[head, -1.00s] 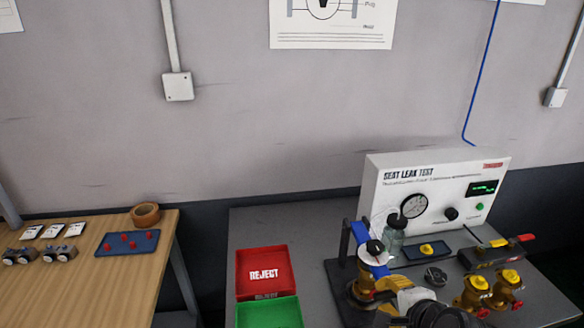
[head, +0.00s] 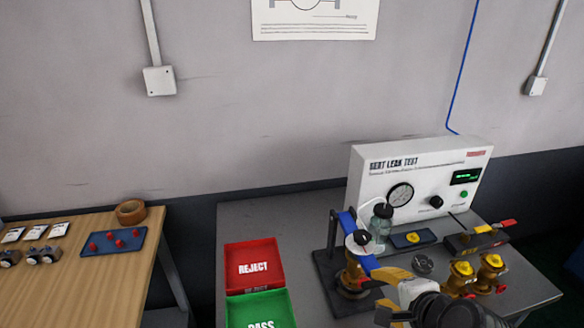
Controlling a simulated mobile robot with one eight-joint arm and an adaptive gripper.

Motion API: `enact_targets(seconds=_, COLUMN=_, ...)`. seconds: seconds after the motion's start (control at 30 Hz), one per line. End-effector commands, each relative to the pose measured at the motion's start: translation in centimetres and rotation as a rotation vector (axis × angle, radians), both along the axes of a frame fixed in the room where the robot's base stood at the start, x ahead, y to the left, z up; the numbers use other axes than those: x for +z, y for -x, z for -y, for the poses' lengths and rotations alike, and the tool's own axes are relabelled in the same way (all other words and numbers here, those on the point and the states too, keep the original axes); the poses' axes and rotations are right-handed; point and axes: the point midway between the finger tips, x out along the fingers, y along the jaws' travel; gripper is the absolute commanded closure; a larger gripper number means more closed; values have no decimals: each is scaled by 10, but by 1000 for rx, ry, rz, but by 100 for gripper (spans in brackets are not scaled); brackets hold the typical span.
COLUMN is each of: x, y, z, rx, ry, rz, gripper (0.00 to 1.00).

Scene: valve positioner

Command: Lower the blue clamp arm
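The blue clamp arm (head: 347,222) is on the dark test fixture (head: 327,280) in front of the seat leak test panel. My gripper (head: 392,276) is at the near end of the blue arm, just right of the brass valve body. My own wrist covers much of it. I cannot tell whether it touches the blue arm, and its fingers are not clear enough to show open or shut.
The leak test panel (head: 420,165) stands behind the fixture. A glass jar (head: 381,226) is close to the clamp. Brass valves with yellow caps (head: 461,279) stand at right. Red reject (head: 253,250) and green pass (head: 262,305) trays lie left. The grey bench behind the trays is clear.

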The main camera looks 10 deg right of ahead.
Motion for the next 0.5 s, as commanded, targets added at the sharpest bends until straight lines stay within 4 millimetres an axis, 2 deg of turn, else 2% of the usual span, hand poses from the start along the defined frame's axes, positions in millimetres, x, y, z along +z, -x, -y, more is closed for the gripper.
enact_targets(seconds=0.2, x=11, y=14, z=0, rx=-2, ry=1, rz=-1, gripper=62)
enact_targets(seconds=0.5, x=19, y=23, z=0, rx=0, ry=1, rz=-1, gripper=62)
